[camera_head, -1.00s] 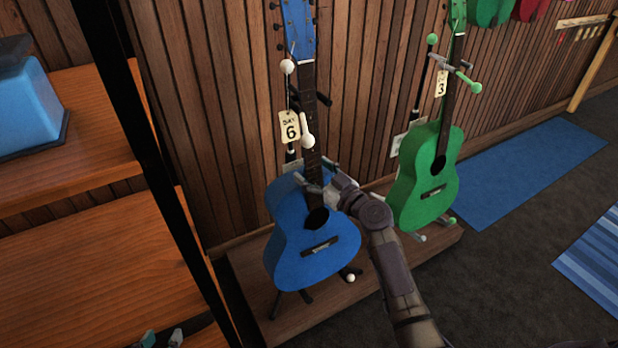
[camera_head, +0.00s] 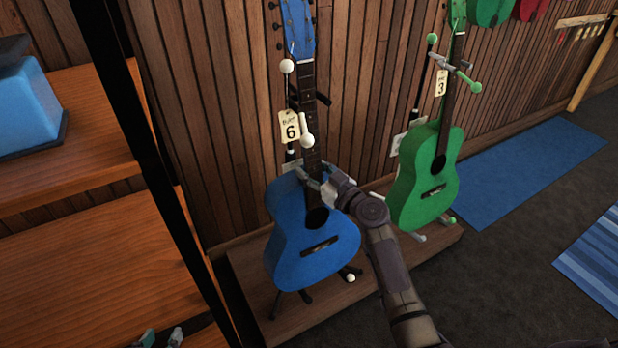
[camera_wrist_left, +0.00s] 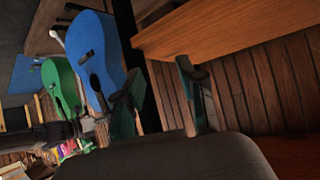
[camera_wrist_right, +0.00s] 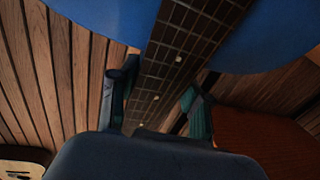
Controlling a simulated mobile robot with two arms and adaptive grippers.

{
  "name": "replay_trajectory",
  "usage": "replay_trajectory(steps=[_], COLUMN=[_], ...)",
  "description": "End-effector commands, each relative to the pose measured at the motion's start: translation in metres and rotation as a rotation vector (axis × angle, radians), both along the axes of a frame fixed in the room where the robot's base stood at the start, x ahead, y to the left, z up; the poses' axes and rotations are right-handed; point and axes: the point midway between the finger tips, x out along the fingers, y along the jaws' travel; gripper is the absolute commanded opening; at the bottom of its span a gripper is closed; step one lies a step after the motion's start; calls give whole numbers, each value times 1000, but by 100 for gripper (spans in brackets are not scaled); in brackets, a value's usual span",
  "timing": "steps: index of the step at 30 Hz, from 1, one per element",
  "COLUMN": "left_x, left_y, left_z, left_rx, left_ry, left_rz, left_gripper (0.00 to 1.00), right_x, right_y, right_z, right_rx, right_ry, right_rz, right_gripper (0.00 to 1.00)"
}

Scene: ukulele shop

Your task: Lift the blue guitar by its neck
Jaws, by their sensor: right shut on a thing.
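The blue guitar (camera_head: 312,248) stands upright, leaning slightly back, on a stand on a low wooden platform. Its dark neck (camera_head: 308,100) rises to a blue headstock, and a tag with a 6 hangs beside it. My right gripper (camera_head: 312,176) is shut on the neck just above the body. In the right wrist view the neck (camera_wrist_right: 178,65) runs between its two fingers. My left gripper (camera_head: 162,338) is at the bottom left edge, far from the guitar. In the left wrist view its fingers (camera_wrist_left: 160,100) are apart and empty, and the blue guitar (camera_wrist_left: 92,45) shows beyond.
A green guitar (camera_head: 425,185) stands on its own stand to the right. Wooden shelves (camera_head: 80,250) with a dark post fill the left. A slatted wall is close behind. Floor with a blue mat (camera_head: 530,170) is open on the right.

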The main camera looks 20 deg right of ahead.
Motion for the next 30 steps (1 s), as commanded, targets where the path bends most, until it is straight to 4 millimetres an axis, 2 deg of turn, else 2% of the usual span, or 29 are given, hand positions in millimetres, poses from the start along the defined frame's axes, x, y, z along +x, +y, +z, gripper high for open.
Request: replay_trajectory(steps=[1, 8, 11, 14, 21, 30], left_x=[0, -1, -10, -23, -66, -108], left_y=[0, 0, 3, 8, 24, 36], left_z=[0, 0, -6, -15, -37, -47], left_rx=[0, 1, 13, 32, 86, 126], left_ry=[0, 9, 69, 150, 394, 598], left_rz=[0, 1, 4, 10, 29, 46], left_gripper=[40, 40, 40, 40, 40, 40], right_x=[1, 0, -3, -3, -3, -3], right_y=[-1, -1, -2, -2, -2, -1], right_z=[5, 8, 15, 25, 51, 74], right_rx=[0, -3, -4, -2, -1, 0], right_ry=[-10, -10, -11, -12, -13, -12], right_rz=[-1, -1, -1, -1, -1, -1], right_gripper=[0, 0, 0, 0, 0, 0])
